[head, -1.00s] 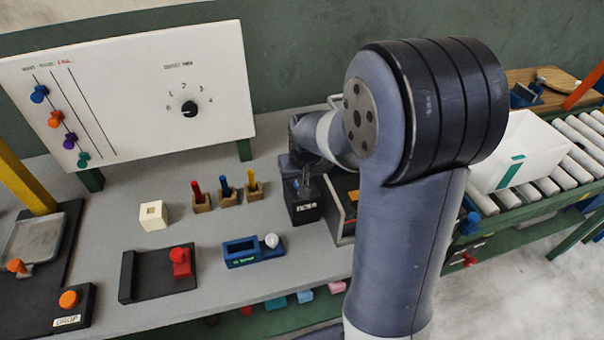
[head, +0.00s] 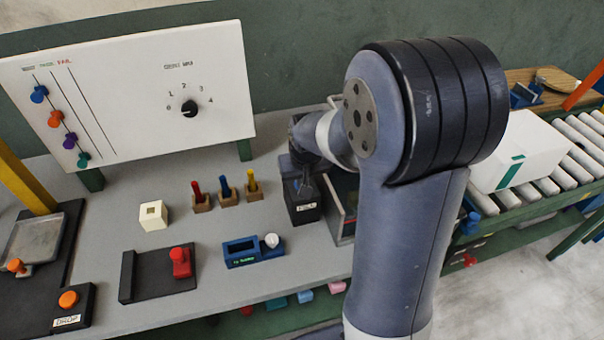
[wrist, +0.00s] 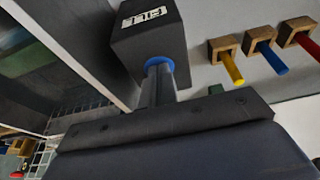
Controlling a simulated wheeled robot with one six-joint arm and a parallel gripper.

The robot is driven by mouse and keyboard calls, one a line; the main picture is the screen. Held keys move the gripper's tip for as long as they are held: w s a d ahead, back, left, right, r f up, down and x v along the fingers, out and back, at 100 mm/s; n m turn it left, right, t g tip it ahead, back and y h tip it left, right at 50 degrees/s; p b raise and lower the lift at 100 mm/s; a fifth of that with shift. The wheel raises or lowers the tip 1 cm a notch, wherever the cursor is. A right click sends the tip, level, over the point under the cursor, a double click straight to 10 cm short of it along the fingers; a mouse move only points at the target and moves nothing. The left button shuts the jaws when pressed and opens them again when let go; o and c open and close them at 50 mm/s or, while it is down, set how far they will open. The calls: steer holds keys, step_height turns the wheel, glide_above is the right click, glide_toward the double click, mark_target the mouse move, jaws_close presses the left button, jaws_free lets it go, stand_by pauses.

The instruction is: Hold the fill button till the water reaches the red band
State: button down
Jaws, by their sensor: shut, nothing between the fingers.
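The fill button's black box, labelled FILL (head: 305,209), stands on the bench left of my upper arm. In the wrist view the same box (wrist: 150,35) has a blue round button (wrist: 163,64) on its face. My gripper (wrist: 158,72) is shut, and its fingertips are at the blue button and appear to touch it. In the head view my gripper (head: 304,184) is just above the box. A grey-walled tank (head: 341,218) stands right beside the box, mostly hidden behind my arm. I cannot make out the water level or the red band clearly.
Red, blue and yellow pegs in wooden blocks (head: 227,196) stand left of the box. A blue fixture with a white knob (head: 242,252) is in front. A white panel with a dial (head: 189,108) stands behind. A roller conveyor with a white box (head: 520,150) is at right.

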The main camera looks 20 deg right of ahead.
steer(key=shift+s+f, duration=0.35)
steer(key=shift+f, duration=0.2)
step_height(320, 180, up, 6)
steer(key=p, duration=0.3)
steer(key=shift+w+f, duration=0.15)
steer(key=b+v, duration=0.1)
steer(key=v, duration=0.8)
steer(key=shift+r, duration=0.2)
